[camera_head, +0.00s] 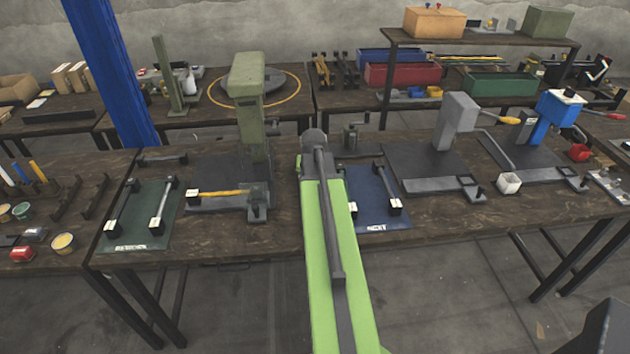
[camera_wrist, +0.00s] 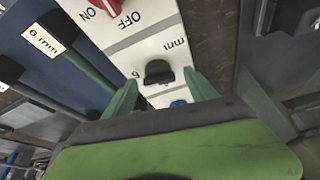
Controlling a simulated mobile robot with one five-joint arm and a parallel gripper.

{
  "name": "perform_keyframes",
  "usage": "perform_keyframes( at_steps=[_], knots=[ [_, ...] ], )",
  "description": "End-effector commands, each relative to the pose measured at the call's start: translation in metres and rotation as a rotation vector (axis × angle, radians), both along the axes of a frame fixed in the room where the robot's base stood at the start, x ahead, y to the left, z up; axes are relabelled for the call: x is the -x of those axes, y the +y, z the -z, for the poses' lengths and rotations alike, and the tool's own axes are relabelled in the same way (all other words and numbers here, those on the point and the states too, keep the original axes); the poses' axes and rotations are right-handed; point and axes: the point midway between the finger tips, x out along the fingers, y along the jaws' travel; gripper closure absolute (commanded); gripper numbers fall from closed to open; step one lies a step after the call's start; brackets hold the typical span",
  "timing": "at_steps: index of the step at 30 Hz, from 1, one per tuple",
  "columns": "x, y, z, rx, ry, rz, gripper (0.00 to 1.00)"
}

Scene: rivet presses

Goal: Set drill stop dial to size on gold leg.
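In the wrist view a black dial knob (camera_wrist: 158,72) sits on a white panel marked "mm", with a "6" to its left. My gripper (camera_wrist: 162,80) has its two green fingers apart, one on each side of the knob. Whether they touch it I cannot tell. A white "6 mm" tag (camera_wrist: 45,42) sits on a dark part at left, beside a dark green bar. I cannot make out a gold leg for sure; a yellow bar (camera_head: 215,193) lies at the base of the green press (camera_head: 248,100) in the head view. My gripper is hidden there behind my green arm.
A red switch (camera_wrist: 118,8) marked ON and OFF is above the knob in the wrist view, and a blue part (camera_wrist: 178,103) is below. A blue mat (camera_head: 375,205) and a green mat (camera_head: 140,220) hold dark bars. A grey press (camera_head: 457,120) stands right.

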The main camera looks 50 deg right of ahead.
Motion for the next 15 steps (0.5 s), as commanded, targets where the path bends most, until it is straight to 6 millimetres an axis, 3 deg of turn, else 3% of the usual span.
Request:
perform_keyframes(
  at_steps=[9,15],
  knots=[
    [0.001,0.0,-0.003,0.002,0.0,-0.001,0.35],
    [0.005,0.006,-0.025,0.002,0.0,-0.001,0.35]
  ],
)
